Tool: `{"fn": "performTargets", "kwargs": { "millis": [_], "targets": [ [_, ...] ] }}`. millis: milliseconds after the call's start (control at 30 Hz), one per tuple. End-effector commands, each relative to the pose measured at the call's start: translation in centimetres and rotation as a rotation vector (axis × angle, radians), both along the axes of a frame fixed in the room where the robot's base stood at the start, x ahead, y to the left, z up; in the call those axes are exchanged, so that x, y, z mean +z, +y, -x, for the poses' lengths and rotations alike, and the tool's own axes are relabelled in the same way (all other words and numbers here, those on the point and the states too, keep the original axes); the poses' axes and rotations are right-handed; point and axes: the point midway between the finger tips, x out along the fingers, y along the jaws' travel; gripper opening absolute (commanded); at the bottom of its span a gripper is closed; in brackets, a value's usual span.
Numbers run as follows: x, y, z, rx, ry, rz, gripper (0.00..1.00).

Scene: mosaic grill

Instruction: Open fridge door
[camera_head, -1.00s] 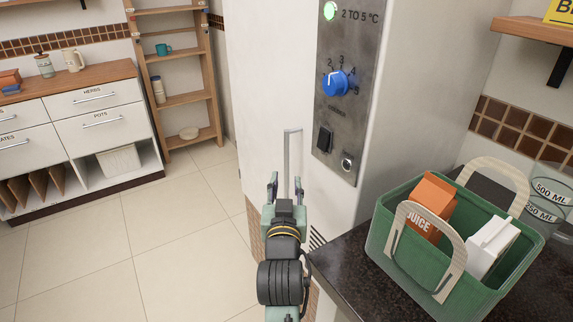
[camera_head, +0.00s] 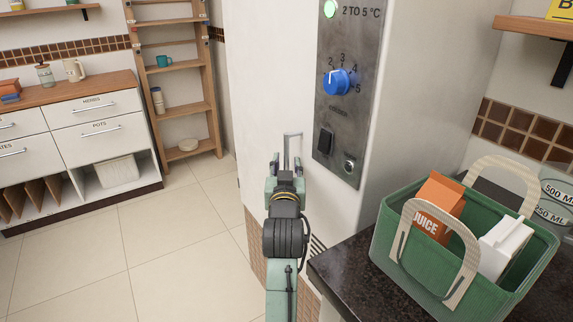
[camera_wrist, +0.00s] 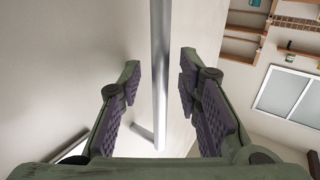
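The fridge (camera_head: 271,85) is a tall white body with a grey control panel (camera_head: 347,90) that has a blue dial and a green light. Its door looks shut. A grey bar handle (camera_head: 293,148) stands on the door, and it also shows in the wrist view (camera_wrist: 160,75), running lengthwise between the fingers. My gripper (camera_head: 285,165) is at the handle. In the wrist view my gripper (camera_wrist: 158,85) is open, with one finger on each side of the bar and gaps on both sides. The lower part of the handle is hidden behind my gripper in the head view.
A green basket (camera_head: 385,240) with a juice carton and a white carton stands on the dark counter (camera_head: 345,262) at right, close to my arm. A wooden shelf (camera_head: 187,105) and drawers (camera_head: 95,110) stand at back left. The tiled floor at left is clear.

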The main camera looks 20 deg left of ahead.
Motion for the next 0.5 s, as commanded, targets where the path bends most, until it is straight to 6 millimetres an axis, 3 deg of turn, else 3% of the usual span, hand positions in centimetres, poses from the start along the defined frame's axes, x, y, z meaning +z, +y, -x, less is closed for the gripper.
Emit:
{"fn": "performTargets", "kwargs": {
  "millis": [200,500],
  "targets": [
    [-0.03,0.01,0.00,0.000,0.000,0.000,0.30],
    [-0.03,0.01,0.01,0.000,0.000,0.000,0.10]
  ]
}}
